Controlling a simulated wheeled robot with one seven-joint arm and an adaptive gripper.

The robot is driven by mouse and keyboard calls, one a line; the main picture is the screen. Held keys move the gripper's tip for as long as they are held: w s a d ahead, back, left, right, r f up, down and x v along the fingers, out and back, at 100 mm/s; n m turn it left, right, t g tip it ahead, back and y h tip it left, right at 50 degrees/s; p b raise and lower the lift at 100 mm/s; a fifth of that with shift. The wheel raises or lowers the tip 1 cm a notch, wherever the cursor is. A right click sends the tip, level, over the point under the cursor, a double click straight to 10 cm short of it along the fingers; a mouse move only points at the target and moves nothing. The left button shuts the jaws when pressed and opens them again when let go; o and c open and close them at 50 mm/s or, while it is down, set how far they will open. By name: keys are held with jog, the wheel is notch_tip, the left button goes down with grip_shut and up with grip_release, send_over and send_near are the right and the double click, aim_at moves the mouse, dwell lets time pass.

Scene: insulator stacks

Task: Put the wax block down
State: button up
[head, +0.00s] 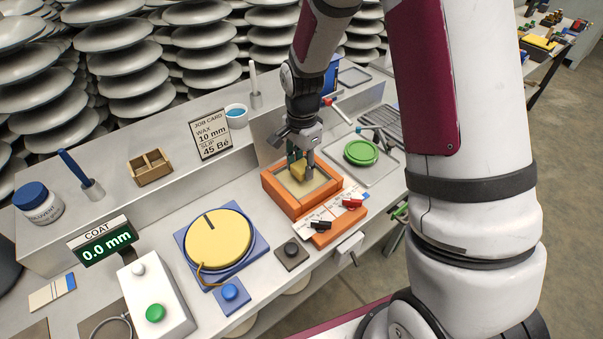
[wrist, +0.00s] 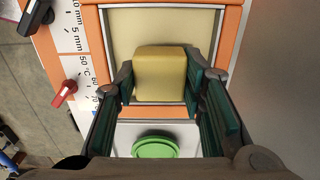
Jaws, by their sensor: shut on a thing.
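The wax block (wrist: 160,73) is a pale yellow, rounded cuboid. My gripper (wrist: 160,88) is shut on it, with one dark green finger on each side. In the head view the gripper (head: 302,158) points down over the orange heated pan (head: 272,186), and the block (head: 298,171) shows between the fingers. The pan has a cream-coloured inside, which also shows in the wrist view (wrist: 120,24). The block is over the pan's inside; I cannot tell whether its underside touches anything.
Black (head: 321,225) and red (head: 352,203) levers sit on the pan's front scale. A green round lid (head: 361,152) lies on a tray to its right. A yellow disc (head: 218,235) on a blue base is at left. The job card (head: 211,136) stands behind.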

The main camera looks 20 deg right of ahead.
aim_at(302, 174)
jog(key=shift+f, duration=1.75)
jog(key=shift+f, duration=0.1)
jog(key=o, duration=1.1)
jog(key=shift+o, duration=0.2)
